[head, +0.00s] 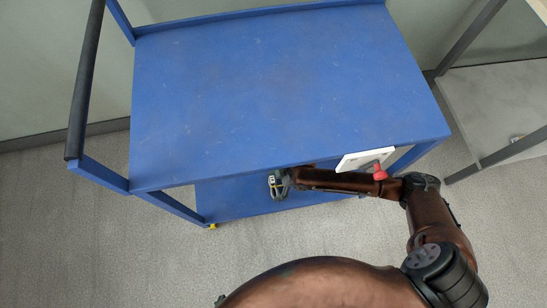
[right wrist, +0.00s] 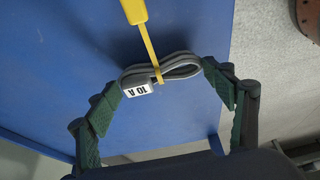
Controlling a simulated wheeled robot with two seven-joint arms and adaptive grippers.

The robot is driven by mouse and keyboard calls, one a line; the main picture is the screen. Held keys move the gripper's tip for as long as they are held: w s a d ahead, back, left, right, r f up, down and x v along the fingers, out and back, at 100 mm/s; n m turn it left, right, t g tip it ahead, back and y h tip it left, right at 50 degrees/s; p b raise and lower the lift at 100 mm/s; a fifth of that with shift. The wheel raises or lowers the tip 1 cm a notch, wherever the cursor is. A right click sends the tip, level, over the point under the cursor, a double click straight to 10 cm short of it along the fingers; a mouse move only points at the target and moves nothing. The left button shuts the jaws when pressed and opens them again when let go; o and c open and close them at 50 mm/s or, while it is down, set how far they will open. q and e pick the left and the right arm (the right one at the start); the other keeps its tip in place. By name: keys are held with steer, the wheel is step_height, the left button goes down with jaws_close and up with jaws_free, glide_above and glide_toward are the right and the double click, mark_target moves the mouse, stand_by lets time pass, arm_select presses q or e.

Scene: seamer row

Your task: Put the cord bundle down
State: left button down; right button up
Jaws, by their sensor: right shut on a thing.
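The cord bundle (right wrist: 180,68) is a grey looped cord with a yellow tie around its middle and a white label reading "10 A". My right gripper (right wrist: 161,79) is shut on it, with green finger pads against its two ends. In the head view the bundle (head: 271,182) shows small at the front edge of the blue cart, below the top deck and in front of the lower shelf (head: 235,199). I cannot tell whether it touches the shelf. My right gripper (head: 281,183) is partly hidden by its wrist. My left gripper is not in view.
The cart's blue top deck (head: 270,85) is bare, and its front edge is close to my right forearm. A white plate (head: 366,158) and a red knob (head: 380,172) show beside the arm. A yellow tab (right wrist: 134,11) joins the tie. A grey table (head: 500,105) stands at right.

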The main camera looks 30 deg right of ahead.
steer(key=shift+f, duration=0.25)
arm_select(q)
steer(key=shift+w+d+f, duration=0.1)
steer(key=shift+w+f, duration=0.05)
steer(key=shift+w, duration=0.05)
arm_select(e)
steer(key=shift+r, duration=0.1)
steer(key=o, duration=1.3)
steer(key=shift+d+r+p, duration=0.15)
steer(key=shift+r+p, duration=0.15)
steer(key=shift+r, duration=0.1)
arm_select(q)
steer(key=s+a+r+g+y+p, duration=0.2)
steer(key=s+a+r+g+p, duration=0.2)
steer(key=s+a+r, duration=0.3)
step_height(320, 180, up, 4)
steer(key=shift+s+f+g+p, duration=0.3)
steer(key=shift+s+p, duration=0.45)
steer(key=shift+s, duration=0.5)
arm_select(e)
steer(key=v, duration=1.1)
